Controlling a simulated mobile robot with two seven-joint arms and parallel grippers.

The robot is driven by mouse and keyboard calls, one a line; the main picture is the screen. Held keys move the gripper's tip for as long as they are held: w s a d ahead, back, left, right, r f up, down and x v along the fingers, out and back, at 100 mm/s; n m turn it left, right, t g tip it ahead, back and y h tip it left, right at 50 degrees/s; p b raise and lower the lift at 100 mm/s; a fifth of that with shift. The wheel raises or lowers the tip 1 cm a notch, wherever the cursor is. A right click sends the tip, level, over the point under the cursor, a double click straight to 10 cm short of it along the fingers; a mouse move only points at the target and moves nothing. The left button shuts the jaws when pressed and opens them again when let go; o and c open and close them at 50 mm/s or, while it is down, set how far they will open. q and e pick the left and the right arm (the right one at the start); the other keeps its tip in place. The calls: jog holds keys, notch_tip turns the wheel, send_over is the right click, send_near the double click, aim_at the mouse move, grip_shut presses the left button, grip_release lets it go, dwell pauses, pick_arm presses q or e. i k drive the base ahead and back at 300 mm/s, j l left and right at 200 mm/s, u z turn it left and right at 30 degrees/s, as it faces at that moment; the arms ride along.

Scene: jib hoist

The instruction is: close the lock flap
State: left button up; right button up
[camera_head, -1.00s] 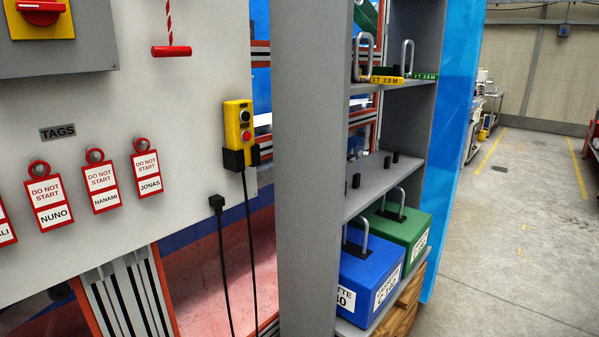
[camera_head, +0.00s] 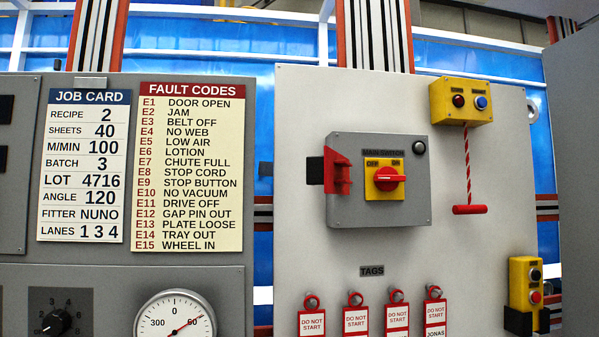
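The grey main switch box (camera_head: 350,210) is fixed on the white panel right of centre in the head view. A red rotary handle (camera_head: 391,180) sits on its yellow plate, its grip lying roughly level and pointing toward the ON side. A red bracket-like piece (camera_head: 338,172), which looks like the lock flap, stands out at the left edge of the box, off the switch handle. A dark block shows beside it on the left. Neither of my grippers is in view.
Several red and white tags (camera_head: 355,321) hang below the box. A pull cord handle (camera_head: 469,210) hangs at right, above a yellow pendant (camera_head: 524,283). A job card (camera_head: 84,165), a fault code list (camera_head: 190,170) and a gauge (camera_head: 175,318) are at left. A grey upright edges the far right.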

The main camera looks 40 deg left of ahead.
aim_at(331, 170)
jog(key=k+j, duration=0.3)
jog(key=j, duration=0.15)
jog(key=k+j+u, duration=0.1)
jog(key=k+j, duration=0.55)
jog(key=j, duration=0.2)
jog(key=u, duration=0.45)
jog(key=k+j+u, duration=0.1)
jog(key=u, duration=0.35)
jog(key=k+u, duration=0.1)
jog(key=u, duration=0.35)
